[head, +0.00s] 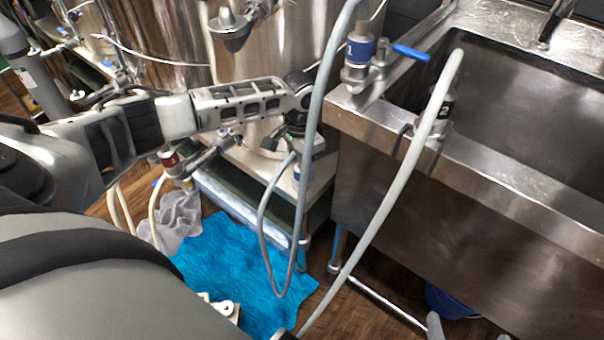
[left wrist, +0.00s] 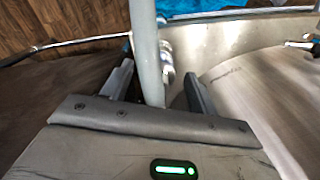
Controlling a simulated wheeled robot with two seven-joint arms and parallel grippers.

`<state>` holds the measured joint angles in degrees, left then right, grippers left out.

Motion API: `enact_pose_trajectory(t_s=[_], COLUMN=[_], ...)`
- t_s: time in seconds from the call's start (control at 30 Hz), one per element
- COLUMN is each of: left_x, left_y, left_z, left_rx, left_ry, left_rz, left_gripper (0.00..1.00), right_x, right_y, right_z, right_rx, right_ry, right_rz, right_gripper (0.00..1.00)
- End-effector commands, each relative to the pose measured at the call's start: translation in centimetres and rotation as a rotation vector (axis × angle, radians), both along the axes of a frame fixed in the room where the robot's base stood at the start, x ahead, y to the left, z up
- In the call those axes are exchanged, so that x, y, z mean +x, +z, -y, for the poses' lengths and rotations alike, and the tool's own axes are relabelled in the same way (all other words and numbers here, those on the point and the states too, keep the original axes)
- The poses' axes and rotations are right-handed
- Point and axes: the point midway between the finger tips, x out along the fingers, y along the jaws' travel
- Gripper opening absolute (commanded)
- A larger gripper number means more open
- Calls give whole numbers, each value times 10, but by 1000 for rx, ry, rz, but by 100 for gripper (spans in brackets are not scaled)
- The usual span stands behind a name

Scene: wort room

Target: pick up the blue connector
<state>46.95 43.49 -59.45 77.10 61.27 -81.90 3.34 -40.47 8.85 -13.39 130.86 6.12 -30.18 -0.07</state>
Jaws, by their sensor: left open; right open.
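The blue connector (head: 360,48) is a metal fitting with a blue band, upright on the near left corner of the sink rim. A blue lever valve is beside it, and a grey hose hangs close to its left. My left gripper (head: 302,145) is below and left of it, pointing down, partly hidden by the hose. In the left wrist view the jaws (left wrist: 159,75) are apart. The grey hose (left wrist: 146,50) crosses the gap between them, and I cannot tell its depth. Two grey tips at the bottom edge look like my right gripper (head: 468,331), apart and empty.
The steel sink (head: 480,185) fills the right side. A black-banded fitting (head: 440,105) with a pale hose is on its front rim. A red-banded fitting (head: 169,158) is at left by steel tanks. A low shelf, a blue cloth (head: 225,260) and a blue bucket (head: 450,300) are below.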

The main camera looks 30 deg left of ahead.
Motion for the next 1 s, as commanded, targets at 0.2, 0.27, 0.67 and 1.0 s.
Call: enact_pose_trajectory(t_s=[0.2,0.27,0.67,1.0], left_x=[0,0,0,-1], left_y=[-17,-16,-15,-8], left_z=[1,1,1,-2], left_rx=[0,-1,-1,-1], left_ry=[-2,-2,-1,0], left_rz=[1,2,3,3], left_gripper=[59,59,7,7], right_x=[4,4,5,5], right_y=[-11,-11,-8,-2], right_z=[-5,-5,-4,-2], right_rx=[2,2,4,2], right_ry=[14,14,8,4], right_rz=[-18,-17,-11,-5], right_gripper=[100,100,100,100])
